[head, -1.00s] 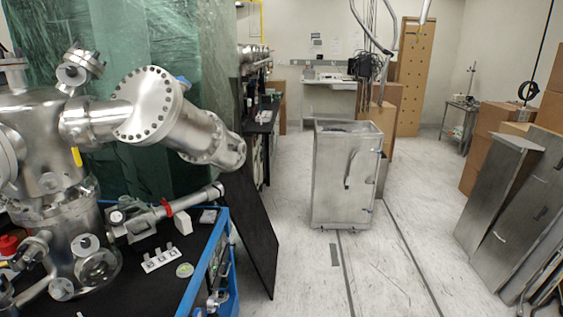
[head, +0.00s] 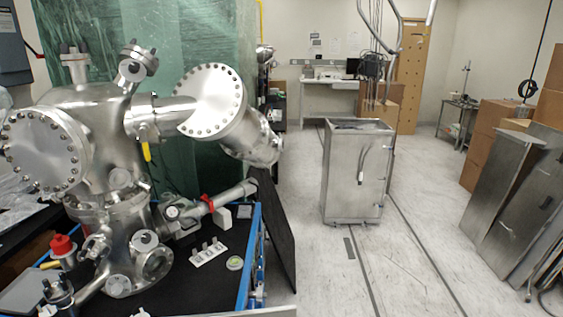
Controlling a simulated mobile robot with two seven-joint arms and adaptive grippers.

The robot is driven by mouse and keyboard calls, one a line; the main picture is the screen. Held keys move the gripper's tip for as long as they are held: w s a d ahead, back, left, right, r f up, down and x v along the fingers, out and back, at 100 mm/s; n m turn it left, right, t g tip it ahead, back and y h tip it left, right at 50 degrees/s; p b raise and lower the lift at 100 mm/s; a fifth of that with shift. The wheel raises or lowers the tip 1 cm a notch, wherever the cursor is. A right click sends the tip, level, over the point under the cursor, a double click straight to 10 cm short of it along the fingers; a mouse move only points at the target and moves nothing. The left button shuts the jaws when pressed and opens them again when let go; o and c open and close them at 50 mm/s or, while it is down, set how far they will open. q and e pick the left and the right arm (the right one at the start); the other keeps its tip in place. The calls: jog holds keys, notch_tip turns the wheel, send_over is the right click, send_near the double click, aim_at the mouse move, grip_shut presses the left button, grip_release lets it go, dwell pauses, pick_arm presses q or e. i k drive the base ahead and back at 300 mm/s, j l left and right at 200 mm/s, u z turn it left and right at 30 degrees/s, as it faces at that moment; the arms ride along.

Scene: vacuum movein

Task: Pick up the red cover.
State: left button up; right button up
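A small red cover (head: 62,245), shaped like a knob or cap, is at the lower left of the head view. It is near the foot of the steel vacuum chamber (head: 105,125), above the black top of the blue-edged cart (head: 185,288). What it rests on is partly hidden by metal fittings. A thin red band (head: 207,203) also shows around a steel tube to its right.
Steel flanges and fittings (head: 145,245) stand close to the right of the red cover. A white block strip (head: 208,252) and a small round dish (head: 235,263) lie on the cart. A metal cabinet (head: 355,175) stands on open floor to the right.

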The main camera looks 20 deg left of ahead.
aim_at(61, 245)
jog(key=k+j, duration=0.15)
jog(key=j, duration=0.2)
jog(key=k+j, duration=0.15)
jog(key=j, duration=0.2)
jog(key=k+j, duration=0.15)
jog(key=j, duration=0.2)
jog(key=k+j, duration=0.1)
jog(key=j, duration=0.3)
jog(key=k+j, duration=0.15)
jog(key=j, duration=0.2)
